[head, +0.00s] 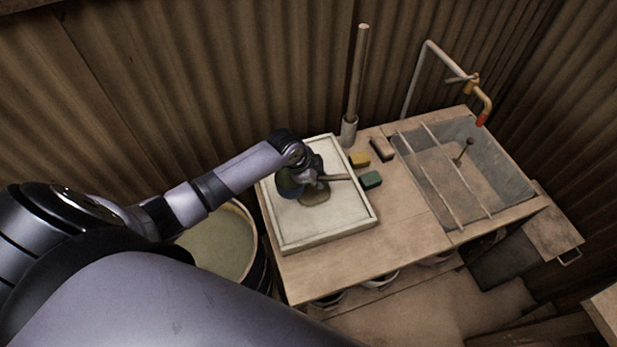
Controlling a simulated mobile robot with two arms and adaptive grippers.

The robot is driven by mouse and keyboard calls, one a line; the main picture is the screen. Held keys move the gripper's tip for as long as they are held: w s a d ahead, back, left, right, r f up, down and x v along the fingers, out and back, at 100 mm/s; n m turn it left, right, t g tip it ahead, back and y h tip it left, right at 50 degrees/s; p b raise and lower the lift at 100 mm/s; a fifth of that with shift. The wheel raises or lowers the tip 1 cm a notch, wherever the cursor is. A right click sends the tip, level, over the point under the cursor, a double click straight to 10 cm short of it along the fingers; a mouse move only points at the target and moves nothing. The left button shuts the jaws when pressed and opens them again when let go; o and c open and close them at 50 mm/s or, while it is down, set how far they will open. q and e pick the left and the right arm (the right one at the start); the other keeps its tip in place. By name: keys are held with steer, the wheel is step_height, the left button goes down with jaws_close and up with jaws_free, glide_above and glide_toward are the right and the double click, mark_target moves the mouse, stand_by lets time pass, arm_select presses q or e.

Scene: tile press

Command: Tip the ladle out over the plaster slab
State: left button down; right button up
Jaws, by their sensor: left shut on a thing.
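The pale plaster slab (335,220) lies in a light frame at the left of the wooden bench. My left gripper (312,178) is over the slab's middle, shut on the ladle, whose handle (339,177) sticks out to the right. The ladle's bowl is dark and mostly hidden by the gripper; I cannot tell its exact tilt. An olive-brown wet patch (316,196) shows on the slab just below the gripper. My right gripper is not in view.
A bucket of olive slip (222,246) stands left of the bench. A yellow block (359,159), a green block (371,180) and a brown block (382,149) lie right of the slab. An upright wooden rod (358,80) stands behind; a sink (465,165) is at right.

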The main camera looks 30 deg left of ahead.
arm_select(q)
steer(key=w+d+m+b, duration=0.1)
steer(key=d+b, duration=0.1)
steer(key=b, duration=0.1)
steer(key=w+d+f+m+h+b, duration=0.1)
steer(key=w+d+m+b, duration=0.1)
steer(key=d+b, duration=0.1)
steer(key=w+d+m+g+b, duration=0.1)
steer(key=w+d+b, duration=0.1)
steer(key=d+b, duration=0.1)
steer(key=shift+w+d+f+h, duration=0.1)
steer(key=shift+w+f+h, duration=0.05)
steer(key=shift+h, duration=0.25)
steer(key=shift+f+h+b, duration=0.3)
steer(key=shift+f+b, duration=0.4)
steer(key=shift+b, duration=0.4)
steer(key=shift+r+h, duration=0.45)
steer(key=shift+h, duration=0.05)
steer(key=r+h+b, duration=0.1)
steer(key=r+h, duration=0.1)
steer(key=a+r+t+h+b, duration=0.1)
steer(key=b, duration=0.1)
steer(key=shift+a+r+h, duration=0.15)
steer(key=shift+r+h, duration=0.25)
steer(key=s+a+r+n+t+h+b, duration=0.1)
steer(key=a+r+h+b, duration=0.3)
steer(key=b, duration=0.7)
steer(key=shift+a+r+t+h+b, duration=0.4)
steer(key=shift+r+h, duration=0.45)
steer(key=shift+h, duration=0.35)
